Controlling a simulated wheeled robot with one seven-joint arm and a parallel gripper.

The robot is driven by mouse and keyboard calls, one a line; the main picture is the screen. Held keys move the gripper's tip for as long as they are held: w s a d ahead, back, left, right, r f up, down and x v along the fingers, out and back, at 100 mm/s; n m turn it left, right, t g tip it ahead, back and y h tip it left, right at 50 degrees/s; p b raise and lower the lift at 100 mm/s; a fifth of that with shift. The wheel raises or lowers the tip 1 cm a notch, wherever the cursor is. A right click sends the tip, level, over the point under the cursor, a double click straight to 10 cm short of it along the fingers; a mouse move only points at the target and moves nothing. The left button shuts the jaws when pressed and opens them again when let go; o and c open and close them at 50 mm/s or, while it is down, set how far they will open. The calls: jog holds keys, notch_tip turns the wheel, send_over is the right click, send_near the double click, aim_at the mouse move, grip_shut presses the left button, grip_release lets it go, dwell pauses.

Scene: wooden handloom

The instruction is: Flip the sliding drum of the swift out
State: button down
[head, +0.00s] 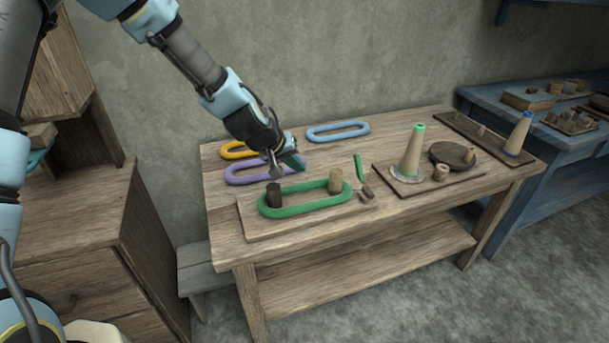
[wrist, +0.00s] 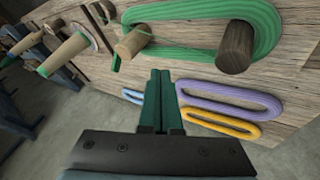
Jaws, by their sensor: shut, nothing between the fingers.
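The swift's board (head: 248,222) lies on the near left part of the wooden table. It carries a dark drum (head: 273,196) on the left and a lighter wooden drum (head: 335,182) on the right. A green yarn loop (head: 305,208) lies around both drums. In the wrist view the dark drum (wrist: 236,46) and the light drum (wrist: 131,44) stand beyond my fingers, inside the green loop (wrist: 190,14). I cannot tell by looks which drum slides. My gripper (head: 292,163) is shut and empty, above the table behind the swift; its green fingers (wrist: 160,75) touch neither drum.
Purple (head: 245,174), yellow (head: 236,150) and blue (head: 338,131) loops lie at the table's back. A green piece (head: 359,168) stands right of the swift. Farther right, a board holds a green-tipped cone (head: 413,152) and dark disc (head: 452,155). A blue-tipped cone (head: 518,134) stands beyond.

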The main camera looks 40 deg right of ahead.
jog(key=shift+v, duration=1.55)
jog(key=w+a+r+n+t+y, duration=0.15)
jog(key=w+a, duration=0.35)
jog(key=a, duration=0.7)
jog(key=w+a+r+n+y, duration=0.1)
jog(key=w+a+r+y, duration=0.2)
jog(key=a, duration=1)
jog(key=s+a+r+n+y, duration=0.1)
jog(key=s+a+r+n, duration=0.1)
jog(key=a, duration=0.9)
jog(key=s+a+r+n+y, duration=0.1)
jog(key=s+a+n, duration=0.1)
jog(key=a, duration=0.8)
jog(key=shift+s+a+r+g+y, duration=0.2)
jog(key=shift+a+r+g+y, duration=0.15)
jog(key=shift+a+r, duration=0.05)
